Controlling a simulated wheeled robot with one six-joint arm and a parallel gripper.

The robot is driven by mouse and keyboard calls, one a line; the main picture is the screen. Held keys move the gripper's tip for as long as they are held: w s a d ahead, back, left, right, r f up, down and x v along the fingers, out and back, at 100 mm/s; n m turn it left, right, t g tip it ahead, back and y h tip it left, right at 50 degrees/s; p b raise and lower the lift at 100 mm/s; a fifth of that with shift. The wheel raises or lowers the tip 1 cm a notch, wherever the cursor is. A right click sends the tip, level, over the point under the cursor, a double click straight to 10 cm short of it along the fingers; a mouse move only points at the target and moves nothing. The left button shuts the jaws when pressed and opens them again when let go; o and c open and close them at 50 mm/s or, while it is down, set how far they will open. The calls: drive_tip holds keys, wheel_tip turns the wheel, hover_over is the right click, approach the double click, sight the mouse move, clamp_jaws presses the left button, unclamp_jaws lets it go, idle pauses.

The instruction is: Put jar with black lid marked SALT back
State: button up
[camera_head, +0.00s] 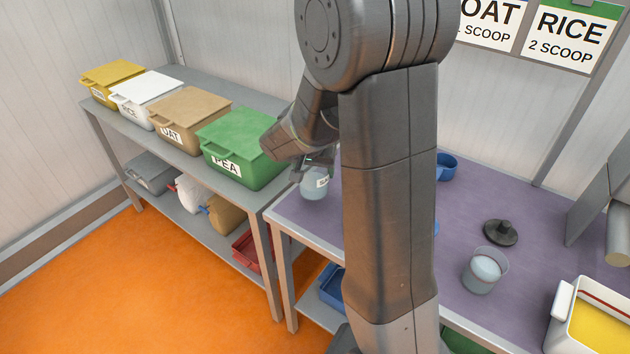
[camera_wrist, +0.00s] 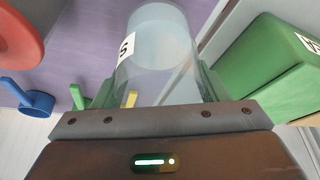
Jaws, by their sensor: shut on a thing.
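A clear jar (camera_head: 314,186) with pale contents and a white label is between the fingers of my gripper (camera_head: 317,168). It is over the left end of the purple worktop (camera_head: 290,207); I cannot tell whether it touches. In the wrist view the jar (camera_wrist: 158,40) lies between the two fingers, its label (camera_wrist: 126,48) showing an S. My gripper is shut on it. No black lid is visible on this jar. A loose black lid (camera_head: 500,232) with a knob lies on the worktop, beside another clear jar (camera_head: 484,270) that stands uncovered.
A grey shelf (camera_head: 178,73) on the left carries yellow, white RICE, tan OAT and green PEA (camera_head: 240,145) bins. The green bin is close to my gripper. A blue scoop (camera_head: 446,166) lies at the worktop's back; a white tub (camera_head: 560,315) is at front right.

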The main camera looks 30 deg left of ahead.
drive_tip(key=shift+f, duration=1.9)
drive_tip(key=shift+f+b, duration=0.15)
drive_tip(key=shift+b, duration=0.2)
drive_tip(key=o, duration=1.2)
drive_tip(key=shift+c, duration=0.2)
drive_tip(key=shift+r, duration=0.35)
drive_tip(key=v, duration=1.1)
drive_tip(key=shift+s+r+p, duration=0.2)
drive_tip(key=shift+r+p, duration=0.1)
drive_tip(key=shift+p, duration=0.05)
drive_tip(key=shift+d, duration=0.1)
